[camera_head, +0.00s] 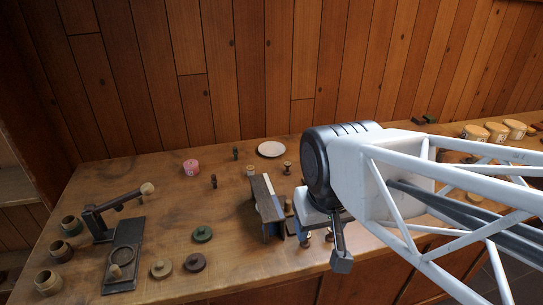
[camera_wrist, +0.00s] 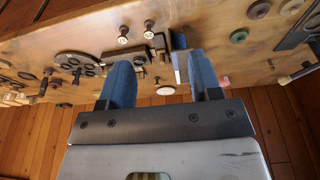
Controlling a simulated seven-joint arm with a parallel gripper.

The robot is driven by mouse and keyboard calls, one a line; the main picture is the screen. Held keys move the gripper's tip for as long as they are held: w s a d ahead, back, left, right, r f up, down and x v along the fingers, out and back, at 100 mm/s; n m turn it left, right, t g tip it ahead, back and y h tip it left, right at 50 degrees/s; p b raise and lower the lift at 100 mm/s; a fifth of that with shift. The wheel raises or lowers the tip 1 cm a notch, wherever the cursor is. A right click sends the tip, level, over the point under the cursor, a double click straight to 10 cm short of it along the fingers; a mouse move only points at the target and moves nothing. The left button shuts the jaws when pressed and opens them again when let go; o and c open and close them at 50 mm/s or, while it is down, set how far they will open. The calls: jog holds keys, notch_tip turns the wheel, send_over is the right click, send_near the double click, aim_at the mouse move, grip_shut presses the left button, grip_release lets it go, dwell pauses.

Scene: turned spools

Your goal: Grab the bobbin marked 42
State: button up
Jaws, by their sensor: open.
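Two small dark bobbins with pale round tops stand close together in the wrist view, one bobbin (camera_wrist: 123,36) nearer the left and another bobbin (camera_wrist: 148,28) beside it. Both tops seem to carry marks, but I cannot read which is 42. In the head view, similar small pieces show low beside my arm, partly hidden by it. Another bobbin (camera_head: 287,168) stands near the white plate.
An upright wood, white and blue block (camera_head: 268,210) stands left of my gripper. A black lever press (camera_head: 122,250), green disc (camera_head: 202,234), pink tin (camera_head: 191,167) and white plate (camera_head: 271,149) are around. Several cream tins (camera_head: 475,132) stand at right. The middle-left table is fairly clear.

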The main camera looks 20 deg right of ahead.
jog(key=shift+o, duration=0.2)
jog(key=n+g+h, duration=0.2)
jog(key=n+h, duration=1.1)
jog(key=n, duration=0.6)
send_over(287, 169)
jog(key=a, duration=0.3)
notch_tip(287, 169, down, 16)
jog(key=shift+w+d+r, duration=0.1)
jog(key=shift+w+d, duration=0.15)
jog(key=shift+w, duration=0.05)
jog(key=shift+f, duration=1.75)
jog(key=shift+f, duration=0.1)
